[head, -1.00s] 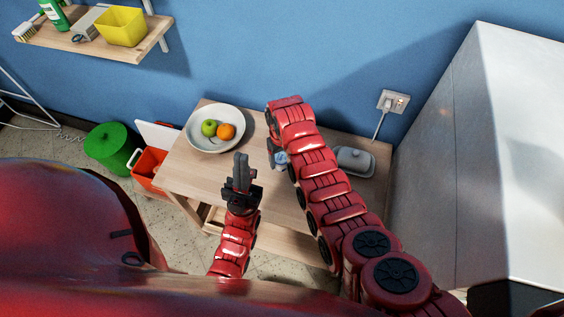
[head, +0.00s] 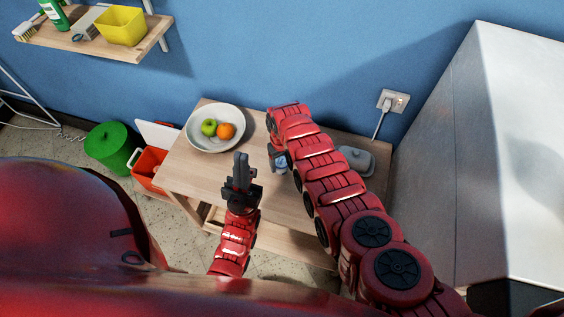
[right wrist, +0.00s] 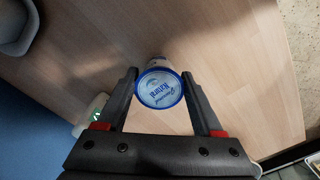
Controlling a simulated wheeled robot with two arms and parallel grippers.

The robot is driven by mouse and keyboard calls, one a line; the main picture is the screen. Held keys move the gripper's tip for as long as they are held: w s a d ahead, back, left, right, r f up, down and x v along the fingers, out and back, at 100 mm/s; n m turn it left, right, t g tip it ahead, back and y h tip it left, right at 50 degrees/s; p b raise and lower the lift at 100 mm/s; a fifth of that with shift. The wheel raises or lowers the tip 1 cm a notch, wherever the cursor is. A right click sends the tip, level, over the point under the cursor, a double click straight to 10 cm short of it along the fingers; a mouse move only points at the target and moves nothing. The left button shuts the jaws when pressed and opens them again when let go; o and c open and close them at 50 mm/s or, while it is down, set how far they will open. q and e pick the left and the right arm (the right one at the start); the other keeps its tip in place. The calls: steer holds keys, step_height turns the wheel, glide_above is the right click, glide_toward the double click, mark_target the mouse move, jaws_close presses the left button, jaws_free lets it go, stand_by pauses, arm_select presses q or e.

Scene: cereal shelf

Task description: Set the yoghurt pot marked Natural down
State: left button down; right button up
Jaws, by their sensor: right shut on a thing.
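The yoghurt pot (right wrist: 160,88) is white with a blue rim and shows the blue word Natural on its lid, seen from above in the right wrist view. My right gripper (right wrist: 160,74) is shut on it, one dark finger on each side. In the head view a small bluish-white part of the pot (head: 281,163) shows beside my right arm, which hides most of the gripper. I cannot tell whether the pot's base touches the wooden table (head: 190,175). My left gripper (head: 241,156) looks shut and empty above the table's front part.
A pale bowl (head: 198,137) with a green and an orange fruit stands at the table's back left. A grey lidded dish (head: 356,160) is at the back right, close to my right arm. Bare wood lies around the pot. A large metallic cabinet (head: 510,150) stands right.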

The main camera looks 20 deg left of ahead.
mark_target(282, 162)
steer(key=shift+f, duration=0.2)
steer(key=o, duration=1.4)
steer(key=shift+o, duration=0.2)
steer(key=shift+r, duration=0.15)
steer(key=shift+w+a+r+p, duration=0.15)
steer(key=shift+r+p, duration=0.3)
steer(key=shift+r, duration=0.35)
step_height(282, 162, up, 2)
steer(key=shift+p, duration=0.45)
steer(key=shift+r+b, duration=0.35)
step_height(282, 162, up, 8)
steer(key=b, duration=0.2)
